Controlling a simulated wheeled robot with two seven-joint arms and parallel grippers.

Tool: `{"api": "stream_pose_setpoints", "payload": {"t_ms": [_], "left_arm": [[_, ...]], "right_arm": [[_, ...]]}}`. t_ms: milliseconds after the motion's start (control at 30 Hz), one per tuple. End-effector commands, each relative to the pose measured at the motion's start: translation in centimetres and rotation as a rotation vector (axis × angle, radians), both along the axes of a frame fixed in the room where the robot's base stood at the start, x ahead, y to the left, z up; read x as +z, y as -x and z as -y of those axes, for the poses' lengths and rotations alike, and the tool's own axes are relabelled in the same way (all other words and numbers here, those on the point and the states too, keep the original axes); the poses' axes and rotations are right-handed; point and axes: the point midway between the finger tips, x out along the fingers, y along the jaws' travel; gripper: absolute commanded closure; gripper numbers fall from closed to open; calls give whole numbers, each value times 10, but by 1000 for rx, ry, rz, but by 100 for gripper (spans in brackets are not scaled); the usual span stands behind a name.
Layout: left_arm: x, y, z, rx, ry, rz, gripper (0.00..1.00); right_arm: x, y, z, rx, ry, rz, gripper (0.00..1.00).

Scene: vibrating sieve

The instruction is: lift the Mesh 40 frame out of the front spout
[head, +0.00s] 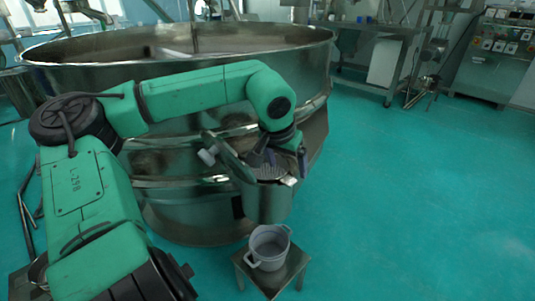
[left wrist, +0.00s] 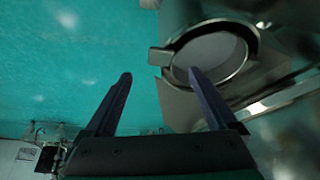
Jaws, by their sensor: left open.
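The Mesh 40 frame (head: 270,174), a round metal ring with a pale mesh, lies in the mouth of the front spout (head: 266,203) on the sieve's side. In the left wrist view the ring and mesh (left wrist: 215,52) show at upper right, with a flat tab (left wrist: 161,56) sticking out to the left. My left gripper (head: 283,155) is at the spout mouth in the head view, partly covering the frame. In the left wrist view my left gripper (left wrist: 160,76) is open and empty; the tab appears between its fingertips, the right one overlapping the mesh. I cannot tell any contact. My right gripper is not in view.
The big round steel sieve (head: 300,85) fills the middle and left. A grey pot (head: 269,248) stands on a small stool (head: 292,275) below the spout. A steel table (head: 385,32) and a control cabinet (head: 497,60) stand behind. The green floor at right is clear.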

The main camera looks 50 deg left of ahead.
Motion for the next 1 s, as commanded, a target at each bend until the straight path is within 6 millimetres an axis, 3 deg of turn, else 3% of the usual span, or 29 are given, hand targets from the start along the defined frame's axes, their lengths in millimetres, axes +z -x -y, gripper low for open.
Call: {"api": "stream_pose_setpoints", "payload": {"t_ms": [400,633,667,867,900,1000], "left_arm": [[-64,-21,-10,2,2,-4,9],[-65,-23,-10,1,2,2,9],[-65,-23,-10,1,2,2,17],[-65,-23,-10,2,3,1,93],[-65,-23,-10,2,3,1,100],[-65,-23,-10,2,3,1,100]], "right_arm": [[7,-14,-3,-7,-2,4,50],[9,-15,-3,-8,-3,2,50],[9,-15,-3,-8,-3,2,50],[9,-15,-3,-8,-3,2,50],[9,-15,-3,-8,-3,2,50],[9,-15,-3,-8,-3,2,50]]}}
